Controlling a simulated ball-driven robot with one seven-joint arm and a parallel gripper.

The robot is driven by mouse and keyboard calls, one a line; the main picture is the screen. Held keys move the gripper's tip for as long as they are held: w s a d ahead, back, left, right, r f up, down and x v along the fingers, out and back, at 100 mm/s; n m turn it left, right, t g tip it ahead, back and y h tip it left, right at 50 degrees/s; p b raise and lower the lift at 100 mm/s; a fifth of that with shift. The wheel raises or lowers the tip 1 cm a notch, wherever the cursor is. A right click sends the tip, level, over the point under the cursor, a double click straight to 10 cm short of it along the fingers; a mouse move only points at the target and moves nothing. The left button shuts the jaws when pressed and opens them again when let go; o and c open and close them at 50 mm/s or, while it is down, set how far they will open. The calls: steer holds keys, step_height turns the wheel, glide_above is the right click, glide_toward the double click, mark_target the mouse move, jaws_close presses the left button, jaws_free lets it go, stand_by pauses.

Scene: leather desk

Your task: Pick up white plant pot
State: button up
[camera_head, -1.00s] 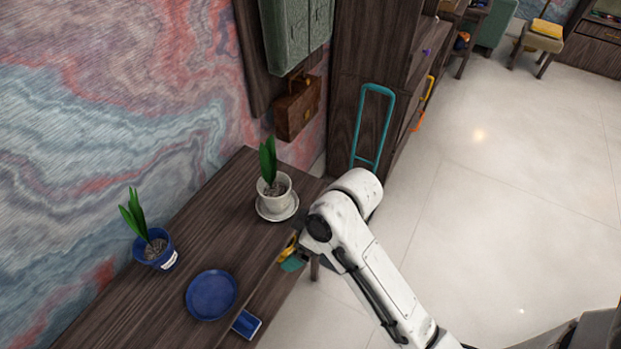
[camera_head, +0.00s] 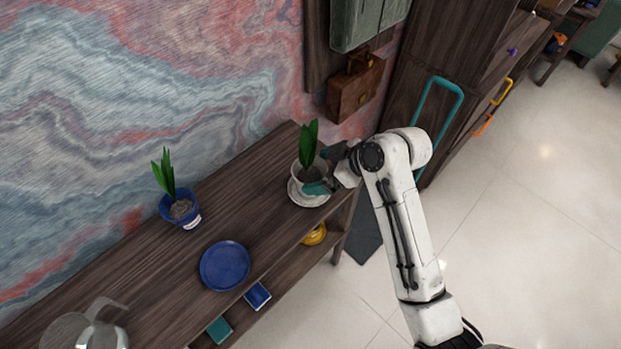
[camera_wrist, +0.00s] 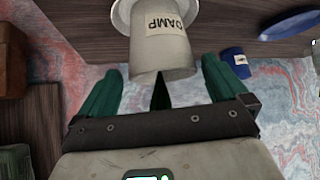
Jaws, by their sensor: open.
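The white plant pot (camera_head: 301,176) stands upright on a white saucer (camera_head: 297,200) at the far end of the dark wooden desk, with green leaves (camera_head: 308,143) rising from it. In the wrist view the pot (camera_wrist: 160,45) appears upside down, with a "DAMP" label. My gripper (camera_head: 325,170) is at the pot's right side, and its near teal finger covers part of the pot. In the wrist view my gripper (camera_wrist: 160,68) is open, with one teal finger on each side of the pot's rim. Whether either finger touches the pot cannot be told.
A blue pot with a plant (camera_head: 181,212) and a blue plate (camera_head: 224,266) stand farther left on the desk (camera_head: 150,275). A metal jug (camera_head: 88,330) is at the lower left. A brown bag (camera_head: 354,88) hangs on the wall behind the white pot. A yellow object (camera_head: 314,235) sits below the desktop.

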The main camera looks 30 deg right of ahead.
mark_target(305, 174)
steer(key=x, duration=0.4)
steer(key=shift+a+f, duration=0.15)
steer(key=c, duration=1.1)
steer(key=shift+r, duration=0.2)
